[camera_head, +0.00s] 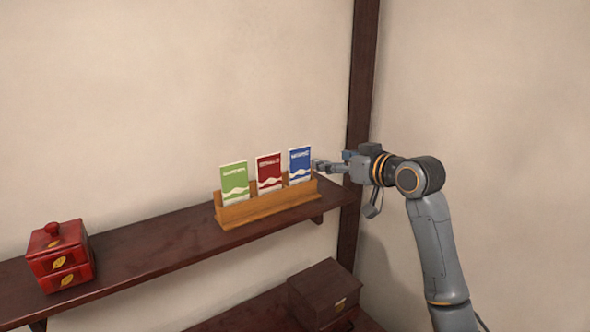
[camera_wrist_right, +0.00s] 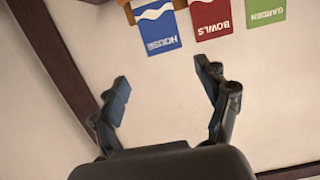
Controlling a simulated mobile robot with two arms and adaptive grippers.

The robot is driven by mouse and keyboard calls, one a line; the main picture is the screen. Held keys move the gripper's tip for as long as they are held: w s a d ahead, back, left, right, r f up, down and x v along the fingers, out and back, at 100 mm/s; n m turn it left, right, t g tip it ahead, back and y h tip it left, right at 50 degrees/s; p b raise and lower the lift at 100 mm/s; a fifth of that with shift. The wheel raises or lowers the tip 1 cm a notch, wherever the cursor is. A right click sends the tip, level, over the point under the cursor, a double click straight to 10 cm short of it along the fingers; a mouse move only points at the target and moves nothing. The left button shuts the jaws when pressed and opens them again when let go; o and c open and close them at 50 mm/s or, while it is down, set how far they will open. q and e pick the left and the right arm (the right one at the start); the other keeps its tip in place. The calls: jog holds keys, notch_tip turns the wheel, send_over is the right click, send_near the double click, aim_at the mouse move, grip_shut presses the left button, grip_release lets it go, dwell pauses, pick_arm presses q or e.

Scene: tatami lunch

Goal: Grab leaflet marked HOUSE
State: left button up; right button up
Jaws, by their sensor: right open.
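The blue leaflet (camera_head: 300,163) stands upright at the right end of a wooden holder (camera_head: 262,211) on the wall shelf. In the right wrist view the same blue leaflet (camera_wrist_right: 159,32) appears upside down and reads HOUSE. A red leaflet (camera_head: 269,172) marked BOWLS and a green leaflet (camera_head: 234,183) marked GARDEN stand to its left in the head view. My right gripper (camera_head: 318,165) is just right of the blue leaflet. In the wrist view the right gripper (camera_wrist_right: 164,76) is open and empty, with the leaflet beyond its fingertips. My left gripper is out of view.
The holder stands on a dark wooden shelf (camera_head: 150,249). A red stacked box (camera_head: 60,262) sits at the shelf's left. A dark wooden box (camera_head: 323,295) is on a lower surface. A dark post (camera_head: 362,75) rises behind the right gripper. The shelf between red box and holder is clear.

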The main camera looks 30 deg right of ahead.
aim_at(300, 154)
jog(key=p+x, duration=0.2)
jog(key=x, duration=0.5)
jog(key=shift+w+a, duration=0.1)
jog(key=shift+w, duration=0.55)
jog(key=p+x, duration=0.1)
jog(key=x, duration=0.1)
jog(key=p+x, duration=0.2)
jog(key=shift+a, duration=0.25)
jog(key=shift+w+a+f, duration=0.1)
jog(key=shift+w+f, duration=0.1)
jog(key=shift+w, duration=0.25)
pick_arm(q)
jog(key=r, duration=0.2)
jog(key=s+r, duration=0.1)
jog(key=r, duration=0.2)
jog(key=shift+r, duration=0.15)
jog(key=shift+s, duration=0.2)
pick_arm(e)
jog(key=c, duration=0.6)
